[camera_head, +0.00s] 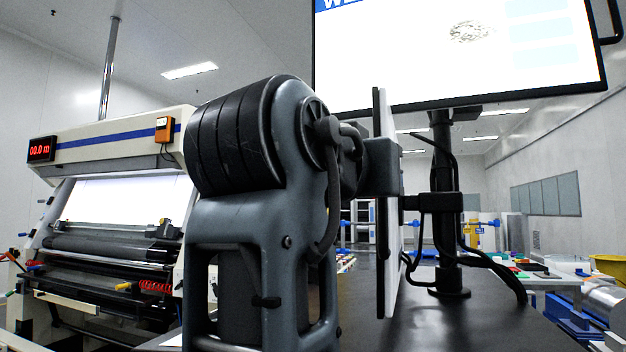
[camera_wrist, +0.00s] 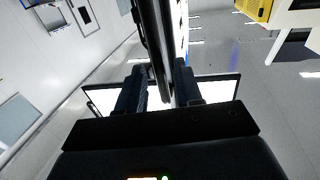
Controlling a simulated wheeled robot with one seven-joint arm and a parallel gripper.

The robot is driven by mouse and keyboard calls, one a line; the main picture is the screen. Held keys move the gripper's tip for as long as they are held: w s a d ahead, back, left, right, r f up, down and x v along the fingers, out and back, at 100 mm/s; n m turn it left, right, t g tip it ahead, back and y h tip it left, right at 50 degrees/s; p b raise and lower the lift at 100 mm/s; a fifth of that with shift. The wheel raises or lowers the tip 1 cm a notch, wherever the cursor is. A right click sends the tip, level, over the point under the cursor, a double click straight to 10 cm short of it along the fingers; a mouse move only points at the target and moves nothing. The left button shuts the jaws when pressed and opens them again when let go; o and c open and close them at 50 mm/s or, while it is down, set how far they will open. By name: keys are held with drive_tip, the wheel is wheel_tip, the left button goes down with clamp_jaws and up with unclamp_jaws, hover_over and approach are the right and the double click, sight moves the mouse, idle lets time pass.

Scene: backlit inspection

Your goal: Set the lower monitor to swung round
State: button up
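The lower monitor (camera_head: 384,260) is seen almost edge-on in the head view, as a thin upright panel left of the black pole (camera_head: 445,200). In the wrist view its dark edge (camera_wrist: 155,45) runs down between my two fingers, with a strip of its bright face (camera_wrist: 180,40) on the right. My gripper (camera_head: 383,165) is at the panel's side edge, with my arm filling the middle of the head view. In the wrist view my gripper (camera_wrist: 160,88) has one finger on each side of that edge. I cannot tell whether both fingers press on it.
The upper monitor (camera_head: 450,60), bright and facing forward, hangs above on the same pole. Black cables loop beside the pole's foot. A dark tabletop (camera_head: 400,335) lies below. An inspection machine (camera_head: 110,215) with a lit panel stands at the left.

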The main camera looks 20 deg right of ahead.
drive_tip(key=shift+x, duration=1.35)
drive_tip(key=shift+c, duration=0.4)
clamp_jaws()
